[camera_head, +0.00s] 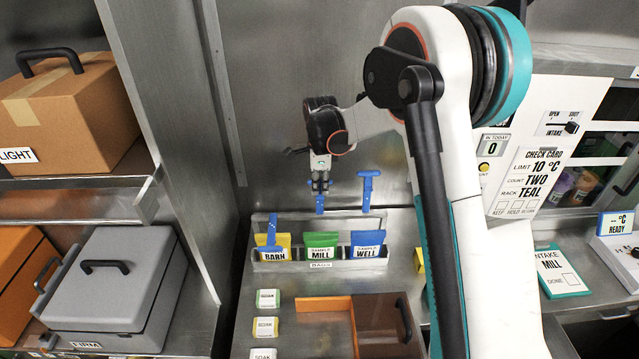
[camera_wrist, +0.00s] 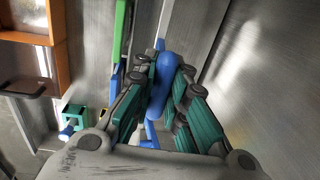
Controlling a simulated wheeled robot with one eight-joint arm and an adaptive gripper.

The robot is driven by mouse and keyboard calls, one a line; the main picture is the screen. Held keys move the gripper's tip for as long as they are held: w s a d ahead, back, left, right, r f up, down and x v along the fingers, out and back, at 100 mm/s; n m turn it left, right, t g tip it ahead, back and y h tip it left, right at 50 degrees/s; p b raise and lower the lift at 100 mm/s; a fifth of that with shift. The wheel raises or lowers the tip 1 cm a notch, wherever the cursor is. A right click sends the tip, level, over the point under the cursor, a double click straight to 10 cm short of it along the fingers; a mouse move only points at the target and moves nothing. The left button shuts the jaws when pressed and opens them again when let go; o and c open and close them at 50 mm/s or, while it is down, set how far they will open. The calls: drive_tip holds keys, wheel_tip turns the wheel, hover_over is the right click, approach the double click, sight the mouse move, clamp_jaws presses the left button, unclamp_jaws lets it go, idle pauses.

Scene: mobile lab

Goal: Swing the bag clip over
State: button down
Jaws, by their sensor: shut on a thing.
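My gripper (camera_head: 320,184) points down over the rack and is shut on a blue bag clip (camera_head: 320,203). The clip stands upright above the green MILL bag (camera_head: 321,244), in the middle of the rack. In the wrist view its blue part (camera_wrist: 162,82) sits between the finger pads of my gripper (camera_wrist: 167,70). The blue WELL bag (camera_head: 367,243) has an upright T-shaped clip (camera_head: 367,190) behind it. The yellow BARN bag (camera_head: 283,240) has a blue clip (camera_head: 271,233) lying down over its front.
The metal rack (camera_head: 320,265) holds the bags on the bench. In front are small labelled packets (camera_head: 265,327) and an orange-brown tray (camera_head: 325,304) with a dark handle. Shelves with a grey case (camera_head: 110,285) stand left. An intake card (camera_head: 562,270) lies right.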

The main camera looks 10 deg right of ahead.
drive_tip(key=s+a+f+t+h+b, duration=0.1)
drive_tip(key=s+f+t+b, duration=0.8)
drive_tip(key=b, duration=0.9)
drive_tip(key=shift+s+a+f+h, duration=0.4)
drive_tip(key=shift+s+a+f, duration=0.25)
drive_tip(key=shift+s+f, duration=1.05)
drive_tip(key=shift+f+b, duration=0.25)
drive_tip(key=shift+b, duration=0.1)
drive_tip(key=c, duration=1.6)
unclamp_jaws()
drive_tip(key=shift+w, duration=0.1)
drive_tip(key=shift+w+f, duration=0.15)
drive_tip(key=shift+w, duration=0.05)
drive_tip(key=shift+s, duration=0.1)
drive_tip(key=shift+v, duration=6.05)
